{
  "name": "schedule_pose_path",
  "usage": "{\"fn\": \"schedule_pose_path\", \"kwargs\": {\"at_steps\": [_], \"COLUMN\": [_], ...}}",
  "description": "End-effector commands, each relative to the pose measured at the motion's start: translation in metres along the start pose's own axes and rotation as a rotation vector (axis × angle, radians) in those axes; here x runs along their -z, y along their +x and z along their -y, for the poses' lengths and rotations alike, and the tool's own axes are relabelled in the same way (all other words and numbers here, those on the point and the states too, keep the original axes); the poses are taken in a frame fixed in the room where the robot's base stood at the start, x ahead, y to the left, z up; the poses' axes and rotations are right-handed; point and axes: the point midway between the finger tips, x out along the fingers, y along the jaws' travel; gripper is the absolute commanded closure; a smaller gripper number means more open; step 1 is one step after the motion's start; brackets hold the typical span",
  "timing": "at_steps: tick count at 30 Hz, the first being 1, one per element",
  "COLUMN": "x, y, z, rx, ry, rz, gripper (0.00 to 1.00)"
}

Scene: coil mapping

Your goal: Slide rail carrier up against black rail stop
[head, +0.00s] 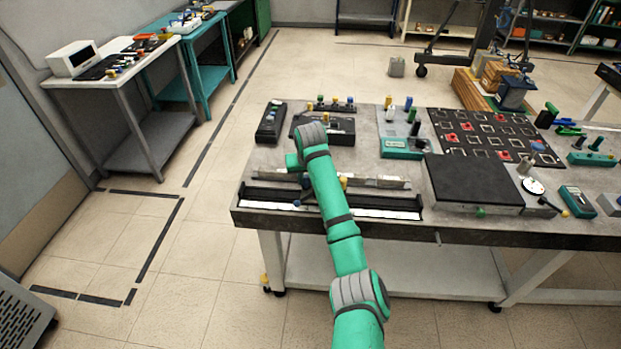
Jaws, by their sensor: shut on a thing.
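A long rail (385,208) with black and pale strips runs left to right along the table's front left edge. A shorter silver bar (385,183) lies just behind it. My green arm crosses over both and hides their middle. My gripper (304,186) is small and dark, pointing down at the rail just left of the arm. It is shut on a small dark piece (308,199) at the rail, apparently the rail carrier, mostly hidden. A yellow knob shows just right of the arm. The black rail stop cannot be told apart from the dark rail parts at this size.
A flat black plate (472,180) lies right of the rail. Behind the rail are a black case (340,131) and a dark tray (270,122). A teal box (404,148) and a dark board (490,137) stand farther right. The table's front edge is close to the rail.

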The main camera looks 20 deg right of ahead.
Motion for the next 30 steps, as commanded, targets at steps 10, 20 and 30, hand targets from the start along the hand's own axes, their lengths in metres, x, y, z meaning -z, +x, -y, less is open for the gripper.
{"fn": "schedule_pose_path", "kwargs": {"at_steps": [10, 20, 30], "x": [0.000, 0.000, 0.002], "y": [-0.001, -0.001, -0.039], "z": [0.000, -0.001, -0.002], "rx": [0.001, 0.001, 0.001], "ry": [-0.002, 0.000, 0.001], "rz": [-0.001, -0.001, -0.005], "gripper": [0.76, 0.62, 0.62]}}
